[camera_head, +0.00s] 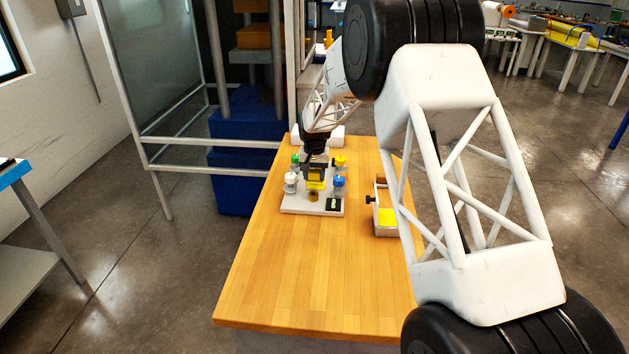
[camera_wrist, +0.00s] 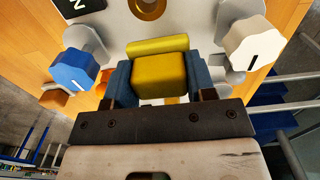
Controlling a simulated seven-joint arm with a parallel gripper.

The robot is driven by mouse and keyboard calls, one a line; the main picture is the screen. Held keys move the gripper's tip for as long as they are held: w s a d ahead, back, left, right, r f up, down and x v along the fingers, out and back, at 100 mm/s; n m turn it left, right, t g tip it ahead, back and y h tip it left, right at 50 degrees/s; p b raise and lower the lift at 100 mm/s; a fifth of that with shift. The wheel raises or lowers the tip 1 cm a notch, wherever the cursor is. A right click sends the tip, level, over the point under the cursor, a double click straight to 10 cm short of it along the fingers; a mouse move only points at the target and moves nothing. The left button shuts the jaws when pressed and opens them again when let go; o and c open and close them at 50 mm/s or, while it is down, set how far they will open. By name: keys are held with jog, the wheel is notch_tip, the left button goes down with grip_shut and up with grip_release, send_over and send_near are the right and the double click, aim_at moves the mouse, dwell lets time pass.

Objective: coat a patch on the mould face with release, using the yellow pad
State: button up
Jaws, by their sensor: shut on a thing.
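The yellow pad (camera_wrist: 159,75) sits between the blue fingers of my gripper (camera_wrist: 158,68) in the wrist view, and the gripper is shut on it. A wider yellow strip (camera_wrist: 157,45) shows just beyond the block; I cannot tell whether it is part of the pad. In the head view, the yellow pad (camera_head: 315,180) hangs below my gripper (camera_head: 315,170), over a pale panel (camera_head: 296,208) with coloured knobs. I cannot tell whether the pad touches the panel. No surface can be clearly made out as the mould face.
A blue knob (camera_wrist: 73,72) and a white knob (camera_wrist: 252,45) stand close on either side of the gripper. A tray with a yellow inside (camera_head: 387,222) is to the right on the wooden table (camera_head: 300,270). The table's near part is clear. A metal-framed structure (camera_head: 180,141) stands behind left.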

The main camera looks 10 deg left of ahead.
jog(key=shift+r, duration=2.4)
